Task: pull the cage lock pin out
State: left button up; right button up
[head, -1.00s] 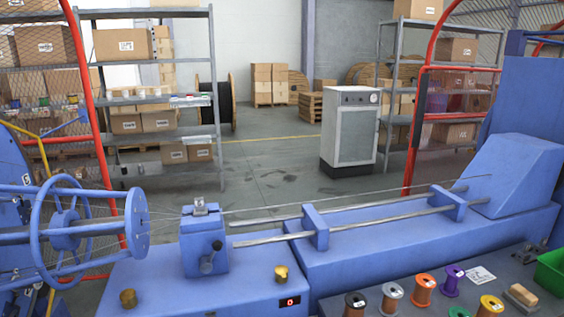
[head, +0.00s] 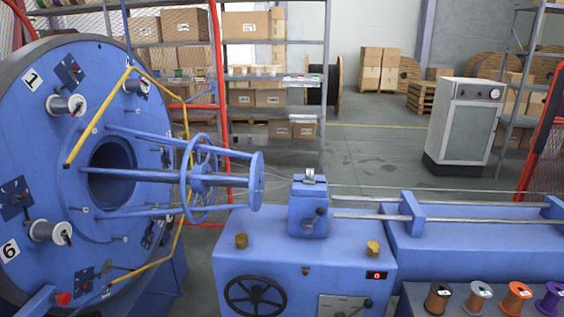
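The big blue cage disc (head: 35,190) fills the left of the head view, with numbers 1 and 6 and several spools on its face. A red knob (head: 63,298) sits low at the left on a blue bracket in front of the disc's lower edge. It may be the head of the cage lock pin, but I cannot tell for certain. If it is, its shaft is hidden. Neither of my grippers shows.
A blue machine base (head: 300,255) with a black handwheel (head: 255,297) and two brass knobs stands right of the disc. Colored spools, including an orange spool (head: 514,298), stand at the lower right. A grey cabinet (head: 463,125) stands behind, with open floor around it.

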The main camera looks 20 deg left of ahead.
aim_at(63, 298)
jog(key=k+j+u, duration=0.3)
jog(key=k+j, duration=0.7)
jog(key=k, duration=0.15)
jog(key=k+j+u, duration=0.25)
jog(key=j, duration=1.3)
jog(key=j+u, duration=0.25)
jog(key=j, duration=1.3)
jog(key=i+j, duration=0.15)
jog(key=j, duration=0.2)
jog(key=i+j+u, duration=0.1)
jog(key=j, duration=0.25)
jog(key=i+j, duration=0.25)
jog(key=i+j+u, duration=0.1)
jog(key=j, duration=0.3)
jog(key=k+l, duration=0.1)
jog(key=l, duration=0.75)
jog(key=k+l, duration=0.1)
jog(key=l, duration=0.7)
jog(key=k+l, duration=0.1)
jog(key=l, duration=0.75)
jog(key=k+l, duration=0.1)
jog(key=l, duration=0.7)
